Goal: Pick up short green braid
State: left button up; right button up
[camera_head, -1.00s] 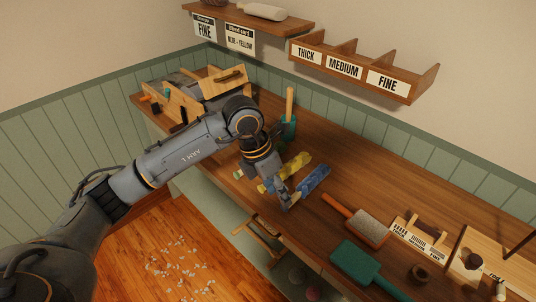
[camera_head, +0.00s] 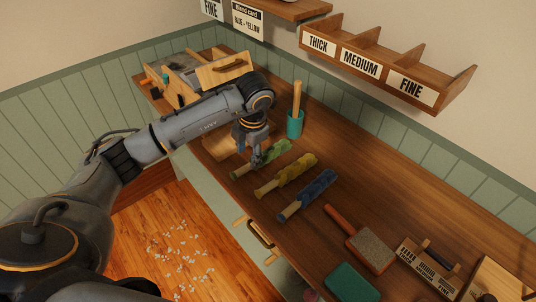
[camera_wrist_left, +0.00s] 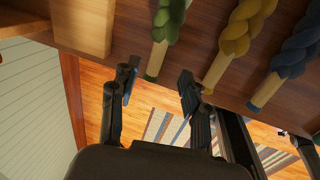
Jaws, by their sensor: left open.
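A short green braid (camera_head: 272,153) lies on the wooden bench (camera_head: 365,170), left of a yellow braid (camera_head: 290,173) and a blue braid (camera_head: 313,190). My left gripper (camera_head: 257,162) is at the green braid and hides part of it in the head view. In the left wrist view, the gripper (camera_wrist_left: 157,82) is open, with its two fingers apart. The green braid (camera_wrist_left: 166,28) shows there beyond and between the fingertips, with nothing held. The yellow braid (camera_wrist_left: 240,32) is just to the right of the right finger.
A teal cup (camera_head: 295,124) with a wooden stick stands behind the braids. A wooden block (camera_wrist_left: 84,24) lies left of the green braid. A carding brush (camera_head: 366,248) lies to the right. A labelled shelf (camera_head: 378,73) hangs on the wall above.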

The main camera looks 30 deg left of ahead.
aim_at(247, 166)
pick_arm(q)
jog(key=shift+w+f, duration=0.1)
jog(key=shift+f, duration=0.45)
jog(key=shift+a+f, duration=0.1)
jog(key=shift+f, duration=0.15)
jog(key=shift+w+a+f+p, duration=0.1)
jog(key=shift+a+f+p, duration=0.1)
jog(key=shift+f+p, duration=0.45)
jog(key=f, duration=0.2)
jog(key=shift+w+a+f, duration=0.2)
jog(key=shift+a+f, duration=0.1)
jog(key=shift+f, duration=0.1)
jog(key=shift+a+f, duration=0.1)
jog(key=shift+f, duration=0.4)
grip_shut()
pick_arm(e)
jog(key=shift+w+a+r, duration=0.3)
jog(key=shift+w+r, duration=0.5)
jog(key=shift+w, duration=0.1)
